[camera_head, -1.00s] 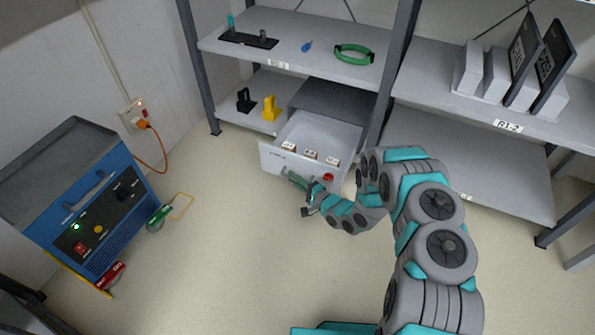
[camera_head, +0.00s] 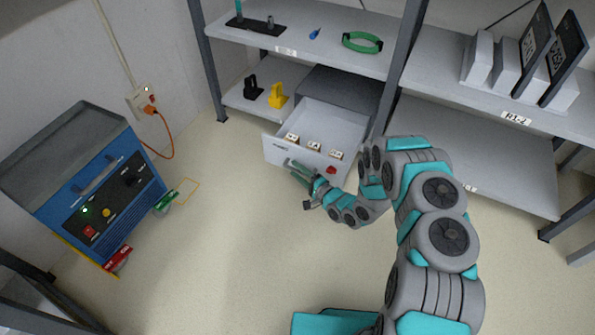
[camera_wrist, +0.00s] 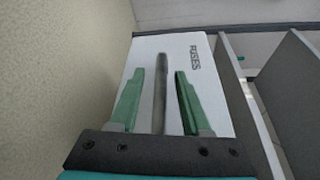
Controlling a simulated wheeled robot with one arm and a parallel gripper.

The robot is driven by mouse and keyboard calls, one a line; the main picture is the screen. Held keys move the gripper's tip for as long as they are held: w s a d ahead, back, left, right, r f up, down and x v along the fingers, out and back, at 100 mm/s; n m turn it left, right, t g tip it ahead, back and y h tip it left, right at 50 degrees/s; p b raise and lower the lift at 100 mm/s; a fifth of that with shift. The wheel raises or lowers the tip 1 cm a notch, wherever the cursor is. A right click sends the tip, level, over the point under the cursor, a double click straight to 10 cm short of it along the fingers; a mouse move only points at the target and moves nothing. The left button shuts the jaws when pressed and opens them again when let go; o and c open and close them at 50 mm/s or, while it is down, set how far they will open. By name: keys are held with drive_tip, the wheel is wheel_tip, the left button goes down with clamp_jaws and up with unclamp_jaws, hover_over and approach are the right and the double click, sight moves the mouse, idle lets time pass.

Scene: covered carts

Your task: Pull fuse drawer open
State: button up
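The fuse drawer (camera_head: 275,153) is pulled out of its grey cabinet (camera_head: 345,92) on the lower shelf, its inside showing from above. Its white front bears the word FUSES in the wrist view (camera_wrist: 215,85). Its grey bar handle (camera_wrist: 160,90) stands out from the front. My gripper (camera_head: 293,171) is at the left part of the drawer front. In the wrist view, its two green fingers (camera_wrist: 160,75) lie on either side of the handle, with a visible gap on each side. The gripper is open around the handle. In the head view, the handle is hard to make out behind the fingers.
A black holder (camera_head: 251,88) and a yellow holder (camera_head: 278,95) stand left of the cabinet. A blue machine (camera_head: 110,195) stands at left. Floor before the drawer is clear.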

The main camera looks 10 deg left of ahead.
drive_tip(key=v, duration=0.7)
drive_tip(key=shift+s+d+b, duration=0.25)
drive_tip(key=shift+d+b, duration=0.05)
drive_tip(key=shift+b, duration=0.05)
drive_tip(key=shift+s+d, duration=0.1)
idle(0.3)
